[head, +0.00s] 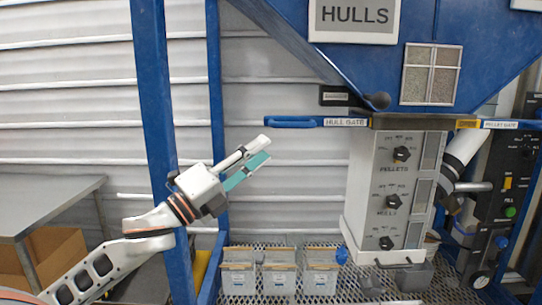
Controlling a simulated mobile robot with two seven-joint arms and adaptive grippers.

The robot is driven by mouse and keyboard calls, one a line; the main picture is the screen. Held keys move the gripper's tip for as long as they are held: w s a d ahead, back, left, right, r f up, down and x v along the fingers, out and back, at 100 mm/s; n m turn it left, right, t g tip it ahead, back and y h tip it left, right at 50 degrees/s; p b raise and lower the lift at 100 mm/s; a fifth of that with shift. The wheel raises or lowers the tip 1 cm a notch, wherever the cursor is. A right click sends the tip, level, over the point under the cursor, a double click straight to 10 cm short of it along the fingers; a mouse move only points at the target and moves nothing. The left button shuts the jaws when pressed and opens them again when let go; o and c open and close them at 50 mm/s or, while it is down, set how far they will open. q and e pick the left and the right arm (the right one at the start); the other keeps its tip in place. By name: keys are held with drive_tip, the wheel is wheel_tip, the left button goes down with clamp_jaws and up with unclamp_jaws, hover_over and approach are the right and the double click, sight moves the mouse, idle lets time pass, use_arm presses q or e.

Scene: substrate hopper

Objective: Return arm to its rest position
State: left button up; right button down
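My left gripper (266,148) is raised in front of the corrugated wall, left of the control box. Its arm comes in from the lower left. One finger is pale and the other teal; they stand apart with a narrow gap seen at an angle. Nothing shows between them, and they touch nothing that I can see. My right gripper cannot be made out in this view.
A blue post (154,90) stands close beside my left arm. The hull gate handle (290,122) is right of the fingertips. The control box (394,190) stands further right. Several small bins (279,279) sit on the mesh shelf below. A grey table (45,195) is at left.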

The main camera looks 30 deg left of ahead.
use_arm(q)
wheel_tip(320, 180, down, 34)
drive_tip(key=f+n+g+y, duration=0.1)
drive_tip(key=n+g+y, duration=0.4)
drive_tip(key=n, duration=0.8)
drive_tip(key=s+d+f+n+g, duration=0.2)
drive_tip(key=s+f, duration=0.4)
drive_tip(key=f, duration=0.3)
drive_tip(key=s+d+f+n+g, duration=0.1)
drive_tip(key=s+d+f+n, duration=0.3)
drive_tip(key=f, duration=0.5)
drive_tip(key=s+d+f+n+g, duration=0.2)
drive_tip(key=s+d+f+n, duration=0.1)
drive_tip(key=s+d+f, duration=0.4)
wheel_tip(320, 180, down, 2)
drive_tip(key=shift+s+d+f+g, duration=0.15)
drive_tip(key=shift+s+d+g, duration=0.2)
drive_tip(key=shift+d, duration=0.35)
